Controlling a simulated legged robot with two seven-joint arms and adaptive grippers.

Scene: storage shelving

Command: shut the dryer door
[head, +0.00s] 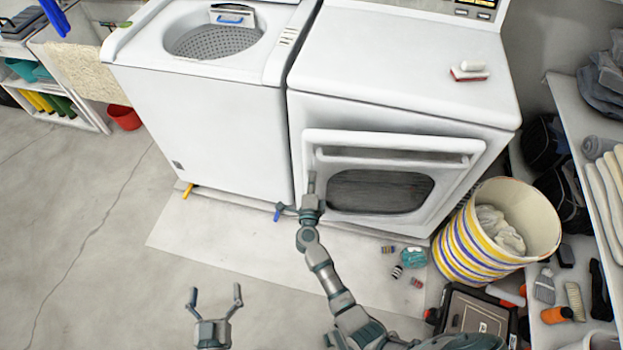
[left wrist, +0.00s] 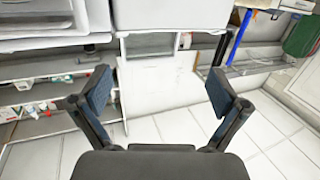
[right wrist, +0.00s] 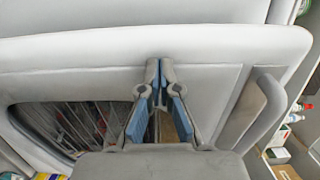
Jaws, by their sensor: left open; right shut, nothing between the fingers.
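The white dryer (head: 400,65) stands right of the washer in the head view. Its door (head: 316,140) is at the front, with a dark oval window (head: 380,190). The door's top edge stands out from the dryer front, so it looks ajar. My right gripper (head: 311,180) is shut and empty, at the left part of the door. In the right wrist view its fingertips (right wrist: 158,62) are together close against the white door panel (right wrist: 205,65); contact is not certain. My left gripper (head: 216,292) is open and empty, low over the floor, away from the dryer.
A top-loading washer (head: 200,110) with its lid up stands left of the dryer. A striped laundry basket (head: 465,240) is close to the dryer's right. Small items and a dark box (head: 475,315) lie on the floor. Shelves (head: 590,130) line the right. Floor at left is clear.

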